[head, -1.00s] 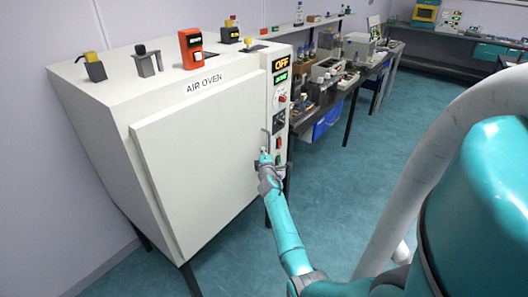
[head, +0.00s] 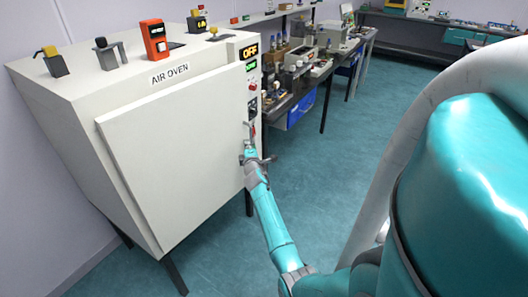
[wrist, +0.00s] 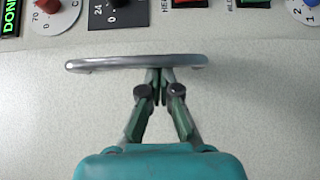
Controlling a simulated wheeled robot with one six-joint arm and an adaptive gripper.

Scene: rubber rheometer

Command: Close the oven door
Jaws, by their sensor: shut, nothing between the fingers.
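The air oven's white door (head: 175,150) is a large flat panel on the oven's front in the head view. It looks near flush with the oven body, but I cannot tell whether a small gap is left. A grey bar handle (wrist: 100,64) stands out from the white surface in the wrist view. My gripper (wrist: 160,88) is shut and empty, with its fingertips together at the middle of the handle, touching it or very close. In the head view my gripper (head: 249,149) is at the right side of the door.
The oven's control strip (head: 251,80) has an "OFF" display, a green display and knobs. Several small devices, one an orange meter (head: 154,38), stand on the oven top. A bench with equipment (head: 300,75) is behind. The teal floor (head: 350,150) right of the oven is clear.

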